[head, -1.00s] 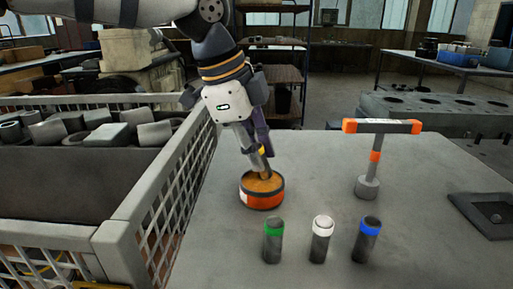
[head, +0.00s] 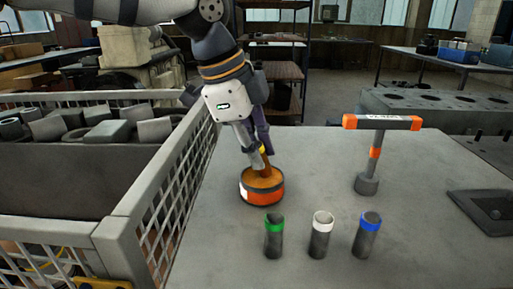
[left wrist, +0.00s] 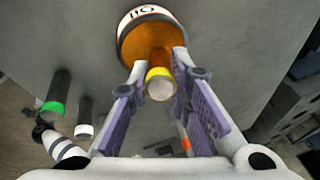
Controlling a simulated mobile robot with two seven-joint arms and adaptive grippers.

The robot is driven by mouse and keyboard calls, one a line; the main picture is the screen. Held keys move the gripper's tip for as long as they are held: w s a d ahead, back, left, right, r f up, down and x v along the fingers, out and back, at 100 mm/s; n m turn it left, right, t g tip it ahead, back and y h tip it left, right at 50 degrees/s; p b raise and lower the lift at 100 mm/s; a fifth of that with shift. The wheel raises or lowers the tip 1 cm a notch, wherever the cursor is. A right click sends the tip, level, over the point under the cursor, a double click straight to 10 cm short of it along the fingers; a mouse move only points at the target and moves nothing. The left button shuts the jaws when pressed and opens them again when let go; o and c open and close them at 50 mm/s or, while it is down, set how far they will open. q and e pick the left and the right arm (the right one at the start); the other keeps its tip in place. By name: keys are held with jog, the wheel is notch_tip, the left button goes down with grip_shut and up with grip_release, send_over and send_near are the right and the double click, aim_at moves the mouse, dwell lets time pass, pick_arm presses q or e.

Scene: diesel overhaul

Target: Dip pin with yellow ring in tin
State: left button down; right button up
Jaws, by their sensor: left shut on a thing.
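My left gripper (head: 258,150) is shut on the pin with the yellow ring (head: 262,152), right above the tin. The left wrist view shows the yellow ring (left wrist: 158,73) and the pin's grey near end between the fingertips (left wrist: 158,88). The orange tin (head: 262,198) stands open on the table and holds amber liquid; its white label shows in the left wrist view (left wrist: 143,13). The pin points down into the tin's mouth, and its lower part looks amber-brown. How deep its tip is cannot be told. My right gripper is not in view.
Pins with green (head: 273,240), white (head: 321,240) and blue (head: 367,240) rings stand upright in front of the tin. A T-handled tool (head: 372,155) stands to the right. A lattice-sided crate (head: 165,205) of metal parts borders the left. The table between tin and tool is clear.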

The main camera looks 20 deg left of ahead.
aim_at(257, 143)
pick_arm(q)
jog(key=shift+r, duration=3.5)
